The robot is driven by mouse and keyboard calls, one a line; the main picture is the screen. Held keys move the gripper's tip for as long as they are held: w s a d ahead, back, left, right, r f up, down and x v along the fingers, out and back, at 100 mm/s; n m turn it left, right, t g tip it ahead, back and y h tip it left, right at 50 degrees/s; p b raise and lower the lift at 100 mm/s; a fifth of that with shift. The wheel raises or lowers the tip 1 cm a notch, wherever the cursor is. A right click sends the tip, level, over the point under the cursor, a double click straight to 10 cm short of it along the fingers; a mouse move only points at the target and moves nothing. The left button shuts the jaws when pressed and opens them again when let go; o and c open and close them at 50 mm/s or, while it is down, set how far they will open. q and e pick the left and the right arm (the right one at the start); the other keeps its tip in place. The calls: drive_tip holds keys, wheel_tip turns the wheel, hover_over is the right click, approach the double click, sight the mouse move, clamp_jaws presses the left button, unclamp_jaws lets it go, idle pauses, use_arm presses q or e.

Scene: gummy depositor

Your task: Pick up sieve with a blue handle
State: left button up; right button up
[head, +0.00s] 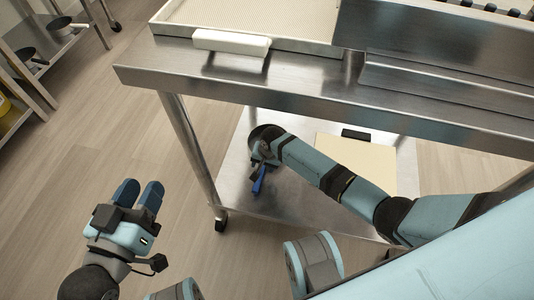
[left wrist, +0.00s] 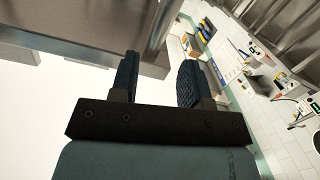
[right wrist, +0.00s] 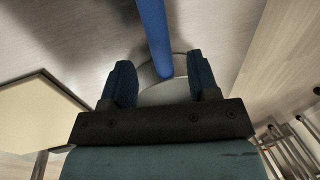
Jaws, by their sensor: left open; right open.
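The sieve's blue handle (head: 259,181) shows in the head view above the lower shelf of the steel table. My right gripper (head: 262,158) is beside it, and the arm hides most of the sieve. In the right wrist view the blue handle (right wrist: 152,35) runs down from the top edge to a round metal part (right wrist: 168,90) between the open fingers of my right gripper (right wrist: 162,78). I cannot tell whether the fingers touch it. My left gripper (head: 139,191) is open and empty at the left, above the floor. Its fingers also show in the left wrist view (left wrist: 158,80).
The steel table (head: 240,88) stands over the lower shelf (head: 295,198), its top edge above my right arm. A cream board (head: 370,158) and a black item (head: 356,134) are on the shelf, right of the arm. A table leg (head: 188,140) stands left. Open floor lies further left.

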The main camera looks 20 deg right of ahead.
sight(262, 169)
drive_tip(key=f+b, duration=0.2)
drive_tip(key=f, duration=0.1)
drive_tip(key=shift+w+a+f, duration=0.15)
drive_tip(key=shift+w+a, duration=0.05)
drive_tip(key=shift+a+f, duration=0.1)
drive_tip(key=shift+f, duration=0.25)
drive_tip(key=shift+r, duration=0.1)
use_arm(q)
drive_tip(key=shift+w+a+f+m, duration=0.3)
drive_tip(key=shift+w+f+m, duration=0.3)
drive_tip(key=shift+m, duration=0.1)
use_arm(e)
clamp_jaws()
